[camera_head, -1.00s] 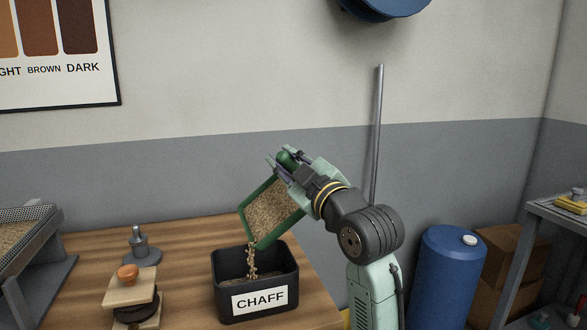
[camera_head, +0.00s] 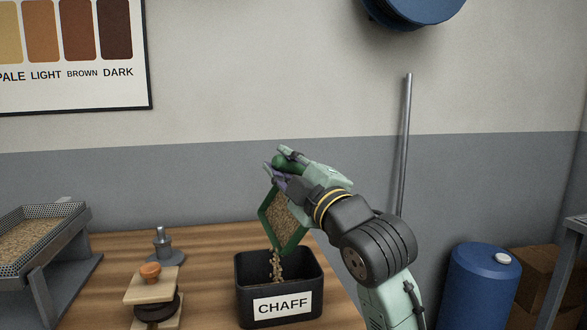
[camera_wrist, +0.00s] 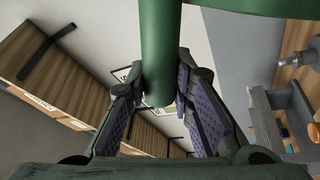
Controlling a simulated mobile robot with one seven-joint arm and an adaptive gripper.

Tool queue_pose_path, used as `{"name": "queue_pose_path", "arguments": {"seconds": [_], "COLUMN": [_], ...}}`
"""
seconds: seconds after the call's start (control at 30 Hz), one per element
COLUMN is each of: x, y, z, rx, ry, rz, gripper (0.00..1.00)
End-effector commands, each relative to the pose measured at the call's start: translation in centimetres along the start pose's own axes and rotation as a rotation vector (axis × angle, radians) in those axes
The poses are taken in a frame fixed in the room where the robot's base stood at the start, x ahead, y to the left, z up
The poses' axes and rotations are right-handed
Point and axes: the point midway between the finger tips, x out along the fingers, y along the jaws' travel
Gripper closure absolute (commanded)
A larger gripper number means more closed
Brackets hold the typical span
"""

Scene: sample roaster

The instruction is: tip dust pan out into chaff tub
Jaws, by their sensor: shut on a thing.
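The green dust pan (camera_head: 290,232) is tilted steeply above the chaff tub, with tan chaff on its face. Chaff (camera_head: 276,264) falls from its lower edge into the black tub (camera_head: 279,301) labelled CHAFF. My gripper (camera_head: 279,169) is shut on the pan's green handle, above and slightly right of the tub. In the wrist view, the round green handle (camera_wrist: 160,50) runs between the purple-padded fingers (camera_wrist: 160,100). The tub's inside is mostly hidden behind its front wall and the pan.
The wooden table (camera_head: 205,270) also holds a mesh-topped tray (camera_head: 45,212) at far left, a grey tamper-like object (camera_head: 163,248) and a stacked wooden stand with an orange knob (camera_head: 151,271). A blue barrel (camera_head: 482,290) stands at right. A grey pole (camera_head: 405,145) rises behind my arm.

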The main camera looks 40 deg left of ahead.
Motion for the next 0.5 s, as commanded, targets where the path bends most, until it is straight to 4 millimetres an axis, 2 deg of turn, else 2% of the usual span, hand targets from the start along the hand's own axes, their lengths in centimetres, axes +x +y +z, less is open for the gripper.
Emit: {"name": "queue_pose_path", "arguments": {"seconds": [0.5], "x": [-0.5], "y": [-1.9], "z": [-3.1], "rx": [-0.196], "ry": [0.050], "rz": [0.002], "gripper": [1.00]}}
